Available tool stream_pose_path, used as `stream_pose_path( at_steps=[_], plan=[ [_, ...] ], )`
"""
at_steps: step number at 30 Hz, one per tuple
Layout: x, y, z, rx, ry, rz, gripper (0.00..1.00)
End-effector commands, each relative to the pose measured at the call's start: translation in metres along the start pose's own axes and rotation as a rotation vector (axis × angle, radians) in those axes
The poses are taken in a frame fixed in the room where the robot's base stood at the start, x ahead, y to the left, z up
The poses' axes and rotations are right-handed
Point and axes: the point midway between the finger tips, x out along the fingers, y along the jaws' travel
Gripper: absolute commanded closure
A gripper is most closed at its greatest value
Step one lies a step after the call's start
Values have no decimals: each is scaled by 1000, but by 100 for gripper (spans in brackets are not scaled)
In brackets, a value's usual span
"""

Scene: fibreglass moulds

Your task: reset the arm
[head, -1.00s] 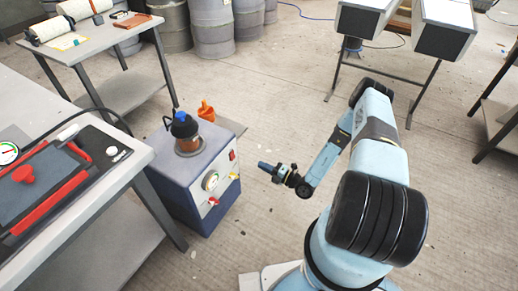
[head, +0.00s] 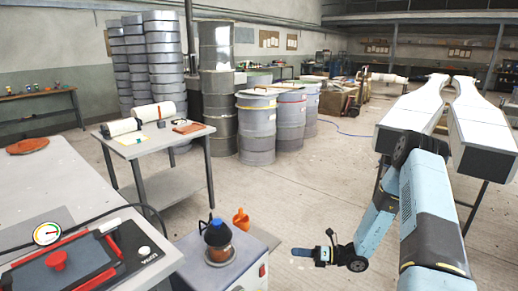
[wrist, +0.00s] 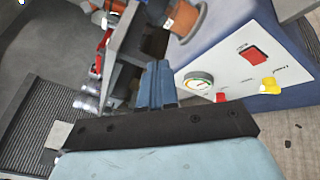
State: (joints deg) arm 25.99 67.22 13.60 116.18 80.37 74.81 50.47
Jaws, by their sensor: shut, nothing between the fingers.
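My arm rises at the right of the head view and folds down, with my gripper (head: 296,252) low over the floor, pointing left. Its blue fingers are shut and empty. In the wrist view the closed fingers (wrist: 158,84) stand together in the middle, with nothing between them. The blue and white pump unit (head: 222,262) with an orange-brown pot on top is left of my gripper, with a gap between them in the head view. The pump's front panel (wrist: 238,75), with a gauge, a red switch and valves, fills the right of the wrist view.
A workbench (head: 100,215) with a gauge and a red-handled tray stands at left. A table with rolls (head: 160,145) is behind it. Grey drums (head: 256,125) stand at the back. White moulds on a stand (head: 480,130) are behind my arm. Floor between drums and moulds is open.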

Motion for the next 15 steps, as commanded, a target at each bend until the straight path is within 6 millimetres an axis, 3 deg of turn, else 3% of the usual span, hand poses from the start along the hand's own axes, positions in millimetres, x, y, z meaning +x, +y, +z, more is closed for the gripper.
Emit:
stream_pose_path(
  at_steps=[4, 15],
  plan=[
    [-1, 33, 22, -147, 110, 15, 100],
    [-7, 114, 60, -499, 377, 62, 100]
  ],
)
